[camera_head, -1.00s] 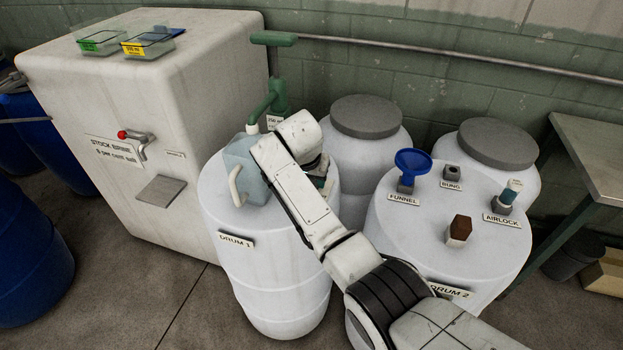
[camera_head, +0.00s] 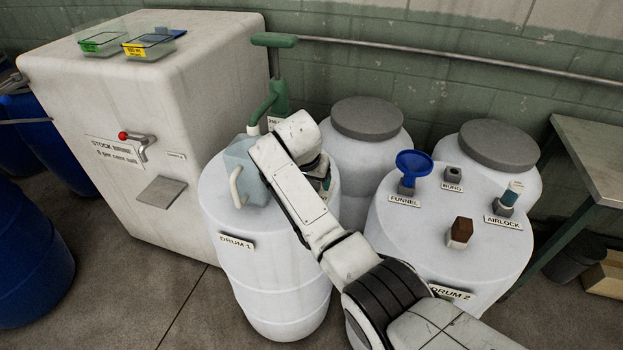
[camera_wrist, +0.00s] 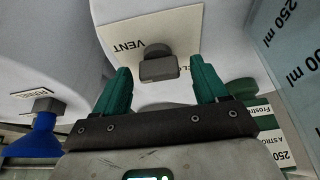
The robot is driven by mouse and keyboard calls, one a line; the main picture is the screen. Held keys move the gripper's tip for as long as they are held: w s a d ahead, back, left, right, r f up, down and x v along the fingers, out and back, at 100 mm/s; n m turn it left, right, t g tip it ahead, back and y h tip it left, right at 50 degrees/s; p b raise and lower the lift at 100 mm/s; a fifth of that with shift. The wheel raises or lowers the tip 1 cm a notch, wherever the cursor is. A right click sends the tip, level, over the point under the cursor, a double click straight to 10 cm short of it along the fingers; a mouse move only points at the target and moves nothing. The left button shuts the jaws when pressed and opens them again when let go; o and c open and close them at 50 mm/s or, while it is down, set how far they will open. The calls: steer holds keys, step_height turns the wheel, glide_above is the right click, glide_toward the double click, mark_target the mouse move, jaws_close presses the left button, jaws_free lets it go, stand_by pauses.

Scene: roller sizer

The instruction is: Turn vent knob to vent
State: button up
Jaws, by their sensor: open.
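The vent knob (camera_wrist: 158,66) is a small dark grey block on a pale plate (camera_wrist: 118,42) marked "VENT", in the wrist view; the plate's other word is partly hidden. My gripper (camera_wrist: 164,78) has two green fingers, open, one on each side of the knob with a gap to each. The knob lies between and slightly beyond the fingertips, and I cannot tell the depth exactly.
A translucent jug (camera_head: 245,165) stands on Drum 1 beside my wrist, with a green pump (camera_head: 272,100) behind. Drum 2 (camera_head: 455,262) on the right carries a blue funnel (camera_head: 412,165), a bung (camera_head: 452,173), an airlock (camera_head: 508,197) and a brown block (camera_head: 460,232).

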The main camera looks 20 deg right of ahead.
steer(key=v, duration=1)
steer(key=shift+r, duration=0.35)
steer(key=shift+s, duration=0.1)
steer(key=s+d+f+n+y, duration=0.1)
steer(key=s+d+f+n, duration=0.15)
steer(key=s+f, duration=0.5)
steer(key=s+d+f+n+y, duration=0.1)
steer(key=s+d+f+n, duration=0.15)
steer(key=s+f, duration=0.55)
steer(key=s+d+f+g, duration=0.1)
steer(key=s+f, duration=0.1)
steer(key=s, duration=0.8)
steer(key=s+d+f+n, duration=0.1)
steer(key=s+d, duration=0.1)
steer(key=s, duration=0.8)
steer(key=s+d+f+n+g, duration=0.1)
steer(key=s+d+f, duration=0.1)
steer(key=s, duration=0.8)
steer(key=shift+s+d+f+g+y, duration=0.15)
steer(key=shift+d+f+g+y, duration=0.1)
steer(key=shift+f+g+y, duration=0.1)
